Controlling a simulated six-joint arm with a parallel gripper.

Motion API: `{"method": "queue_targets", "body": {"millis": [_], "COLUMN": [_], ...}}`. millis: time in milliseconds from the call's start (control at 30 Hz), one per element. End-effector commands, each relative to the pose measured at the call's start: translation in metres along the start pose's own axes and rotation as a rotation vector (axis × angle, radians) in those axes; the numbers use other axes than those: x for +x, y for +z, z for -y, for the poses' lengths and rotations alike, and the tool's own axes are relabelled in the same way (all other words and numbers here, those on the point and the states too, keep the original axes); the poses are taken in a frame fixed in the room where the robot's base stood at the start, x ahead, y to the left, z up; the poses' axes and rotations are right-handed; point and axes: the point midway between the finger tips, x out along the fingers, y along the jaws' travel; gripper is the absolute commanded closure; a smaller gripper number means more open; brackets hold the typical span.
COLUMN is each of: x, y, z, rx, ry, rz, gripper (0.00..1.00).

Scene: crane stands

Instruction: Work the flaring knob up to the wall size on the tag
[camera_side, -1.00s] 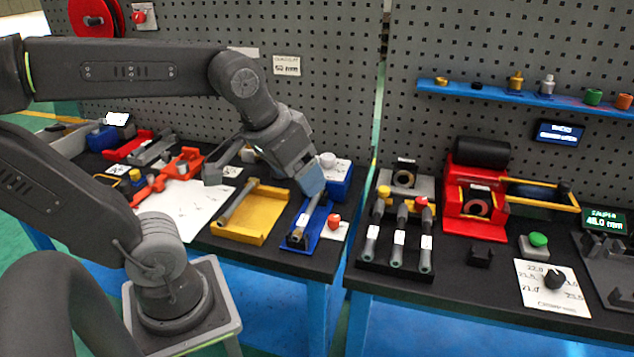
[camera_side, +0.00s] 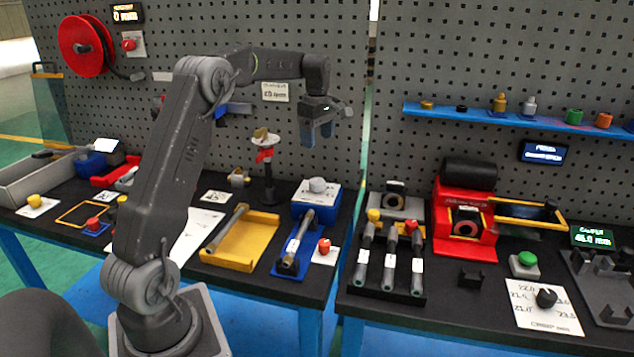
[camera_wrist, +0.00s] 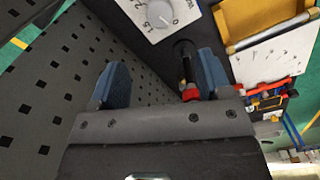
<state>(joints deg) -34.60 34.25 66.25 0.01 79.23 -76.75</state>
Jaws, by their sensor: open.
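The flaring knob (camera_side: 317,185) is a pale round knob on the white dial face of a blue box (camera_side: 318,208). In the wrist view the knob (camera_wrist: 160,14) shows at the top edge with a pointer line and printed digits around it; its exact setting is hard to read. My gripper (camera_side: 318,134) hangs above the box, apart from the knob, its blue fingers pointing down. In the wrist view the jaws (camera_wrist: 163,80) are open and empty. A white tag (camera_side: 276,92) with a millimetre figure hangs on the pegboard; its number is too blurred to read surely.
A yellow tray (camera_side: 240,247) sits left. A stand with a red clamp (camera_side: 266,155) rises left of my gripper. The pegboard (camera_side: 190,40) is close behind.

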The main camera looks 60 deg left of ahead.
Motion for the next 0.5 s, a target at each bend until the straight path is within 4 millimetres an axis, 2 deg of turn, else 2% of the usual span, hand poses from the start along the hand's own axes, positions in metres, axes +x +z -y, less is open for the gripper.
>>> {"method": "queue_targets", "body": {"millis": [233,500], "x": [0.023,0.078], "y": [-0.004,-0.003], "z": [-0.002,-0.001], "rx": [-0.024,-0.021], "ry": [-0.009,-0.011], "rz": [0.002,0.003], "gripper": [0.28,0.28]}}
